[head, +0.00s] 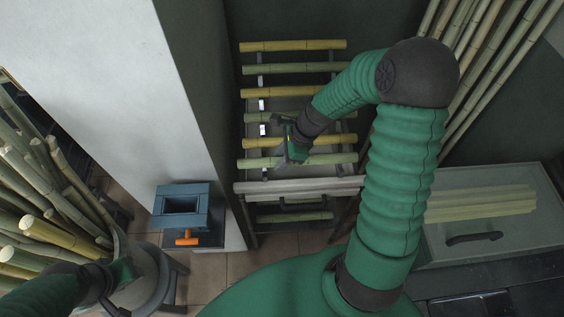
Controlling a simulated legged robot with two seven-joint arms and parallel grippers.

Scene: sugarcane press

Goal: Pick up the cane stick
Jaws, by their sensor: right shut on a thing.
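Several cane sticks lie crosswise on a metal rack (262,130), one above another, yellow and green. My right gripper (296,157) reaches down over the rack's lower part and is shut on a pale green cane stick (335,158). The gripper covers part of this stick, and its fingertips are small and hard to make out. A yellow cane stick (258,142) lies just above it in the picture. My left gripper (122,308) is at the bottom left, partly cut off by the frame edge, away from the rack; its jaws are unclear.
A pale bar (300,187) crosses the rack's front. A white wall (120,80) stands left of the rack. A blue box (182,205) with an orange handle sits beside it. Long canes (45,190) fill the left. A glass-topped case (500,228) holds canes at right.

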